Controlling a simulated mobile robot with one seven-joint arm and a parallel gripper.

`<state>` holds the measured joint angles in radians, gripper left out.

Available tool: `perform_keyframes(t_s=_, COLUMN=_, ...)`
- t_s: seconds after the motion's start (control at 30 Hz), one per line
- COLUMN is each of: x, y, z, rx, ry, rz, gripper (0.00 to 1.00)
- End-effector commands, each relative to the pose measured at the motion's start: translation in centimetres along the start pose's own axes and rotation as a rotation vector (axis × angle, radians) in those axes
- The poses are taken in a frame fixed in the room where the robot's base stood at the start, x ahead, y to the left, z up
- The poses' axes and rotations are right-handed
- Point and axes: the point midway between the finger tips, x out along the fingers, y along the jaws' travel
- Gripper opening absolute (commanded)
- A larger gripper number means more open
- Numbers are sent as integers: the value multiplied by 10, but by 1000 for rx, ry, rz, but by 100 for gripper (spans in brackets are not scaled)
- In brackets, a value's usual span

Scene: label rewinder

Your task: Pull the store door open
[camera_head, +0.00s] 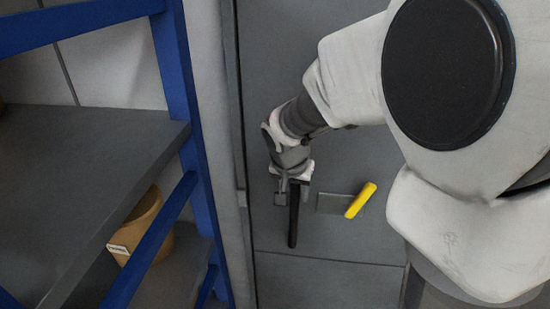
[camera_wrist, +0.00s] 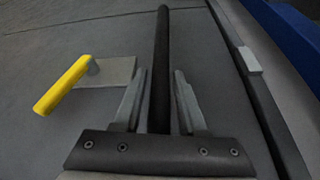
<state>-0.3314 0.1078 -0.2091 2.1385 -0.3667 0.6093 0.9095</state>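The store door (camera_head: 330,235) is a flat grey panel. It looks shut, with a dark seam along its left edge in the head view. A black upright bar handle (camera_head: 293,222) stands on it near that edge; it also shows in the wrist view (camera_wrist: 161,50). My gripper (camera_head: 292,190) is at the bar's upper part, which it hides in the head view. In the wrist view my gripper (camera_wrist: 159,76) is open, with the bar between its two grey fingers and a gap visible on each side. How deep the bar sits between them is hard to tell.
A yellow lever (camera_head: 360,201) on a grey plate (camera_head: 332,204) is right of the bar on the door. A blue-framed shelf rack (camera_head: 185,90) stands left of the door, with a tan pot (camera_head: 140,225) on its lower shelf. The grey door frame (camera_head: 215,90) lies between.

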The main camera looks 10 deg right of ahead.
Motion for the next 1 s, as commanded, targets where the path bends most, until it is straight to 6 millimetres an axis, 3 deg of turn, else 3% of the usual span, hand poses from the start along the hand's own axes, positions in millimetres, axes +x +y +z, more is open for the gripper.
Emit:
perform_keyframes(t_s=0.03, x=0, y=0, z=0, rx=0, ry=0, rz=0, gripper=30)
perform_keyframes(t_s=0.2, x=0, y=0, z=0, rx=0, ry=0, rz=0, gripper=0)
perform_keyframes(t_s=1.0, x=0, y=0, z=0, rx=0, ry=0, rz=0, gripper=0)
